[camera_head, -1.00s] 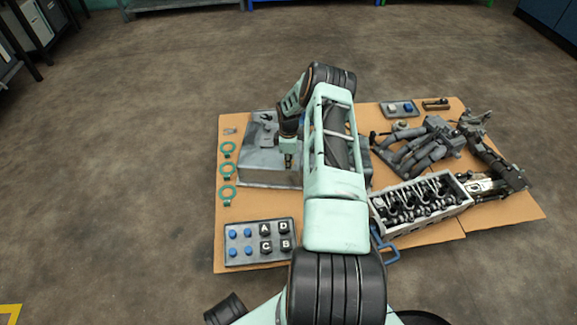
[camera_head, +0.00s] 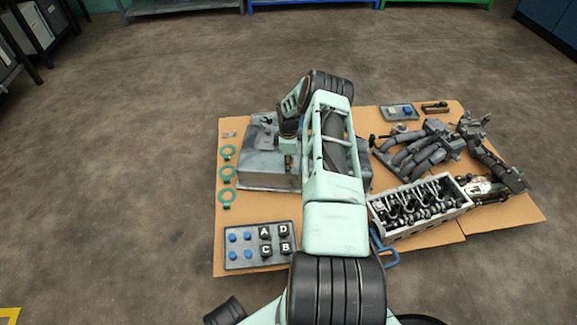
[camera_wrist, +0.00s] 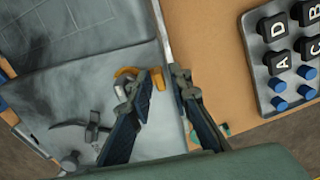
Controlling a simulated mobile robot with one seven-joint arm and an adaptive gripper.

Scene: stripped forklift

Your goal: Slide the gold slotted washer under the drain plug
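The gold slotted washer (camera_wrist: 126,71) lies on the grey oil pan in the wrist view, partly hidden by my left finger; a gold tab (camera_wrist: 158,78) shows between the fingers. A small silver piece (camera_wrist: 119,92), possibly the drain plug, shows beside the washer, largely covered by the same finger. I cannot tell whether the washer is under it. My gripper (camera_wrist: 163,76) has its fingers apart, with a gap between the gold tab and the right finger. In the head view my gripper (camera_head: 289,163) is low over the pan (camera_head: 262,177); the washer is not discernible there.
Several green tabbed rings (camera_head: 227,174) lie left of the pan on cardboard (camera_head: 225,218). A tray (camera_head: 260,263) with lettered black caps and blue pegs stands in front. An engine block (camera_head: 420,205) and manifold (camera_head: 428,148) fill the right side. A hammer-shaped part (camera_wrist: 88,128) shows on the pan.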

